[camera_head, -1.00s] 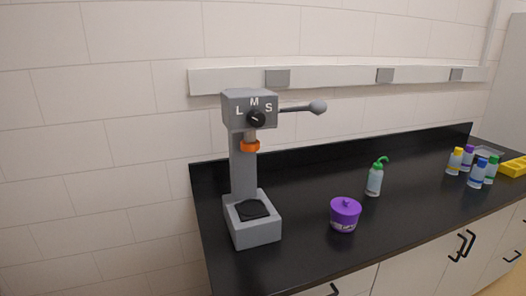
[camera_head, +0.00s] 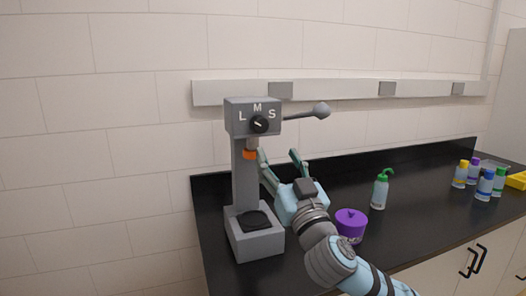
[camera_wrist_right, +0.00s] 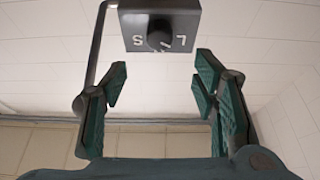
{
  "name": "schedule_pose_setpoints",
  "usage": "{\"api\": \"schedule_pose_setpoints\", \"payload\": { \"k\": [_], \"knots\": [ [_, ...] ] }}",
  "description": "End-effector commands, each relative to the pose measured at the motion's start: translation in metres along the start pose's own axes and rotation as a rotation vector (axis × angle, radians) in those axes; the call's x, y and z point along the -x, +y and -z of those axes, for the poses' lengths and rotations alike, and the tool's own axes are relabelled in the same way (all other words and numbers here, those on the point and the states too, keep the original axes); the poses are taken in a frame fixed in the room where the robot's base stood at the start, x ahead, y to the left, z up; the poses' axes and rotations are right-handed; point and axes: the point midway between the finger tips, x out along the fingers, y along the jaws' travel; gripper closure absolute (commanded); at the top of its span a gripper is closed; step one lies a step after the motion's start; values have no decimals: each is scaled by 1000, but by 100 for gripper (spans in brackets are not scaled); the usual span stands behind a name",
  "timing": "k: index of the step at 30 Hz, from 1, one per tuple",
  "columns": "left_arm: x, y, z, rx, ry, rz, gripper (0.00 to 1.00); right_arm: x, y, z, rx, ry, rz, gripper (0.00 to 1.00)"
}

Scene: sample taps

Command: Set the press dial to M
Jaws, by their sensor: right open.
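The grey press (camera_head: 245,180) stands upright at the left end of the black counter. Its black dial (camera_head: 260,124) is on the front of the head, with white letters L at left, M above and S at right. A small white mark shows on the dial, but which letter it points at is hard to tell. In the right wrist view the dial (camera_wrist_right: 160,35) appears upside down, beyond the fingertips. My right gripper (camera_head: 279,155) is open and empty, below and a little right of the dial, not touching it. My left gripper is not in view.
A lever (camera_head: 308,113) sticks out to the right of the press head. An orange collar (camera_head: 250,154) sits under the head. A green-topped bottle (camera_head: 380,190) and several small bottles (camera_head: 485,182) stand farther right.

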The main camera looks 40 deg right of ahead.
Motion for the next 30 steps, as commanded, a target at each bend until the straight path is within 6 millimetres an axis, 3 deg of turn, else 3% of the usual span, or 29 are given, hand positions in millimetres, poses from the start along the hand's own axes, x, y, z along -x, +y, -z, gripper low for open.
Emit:
{"api": "schedule_pose_setpoints", "payload": {
  "k": [3, 9, 15, 22, 30],
  "knots": [
    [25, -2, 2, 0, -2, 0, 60, -44, 2, 4, -12, -11, -10, 46],
    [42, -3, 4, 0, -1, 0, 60, -95, 2, 2, -8, -12, -7, 46],
    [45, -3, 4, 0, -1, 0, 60, -111, 1, -1, -4, -11, -5, 46],
    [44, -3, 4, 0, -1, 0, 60, -111, 1, -2, -3, -12, -4, 46],
    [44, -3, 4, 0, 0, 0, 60, -111, 1, -2, -3, -12, -4, 89]
  ]
}}
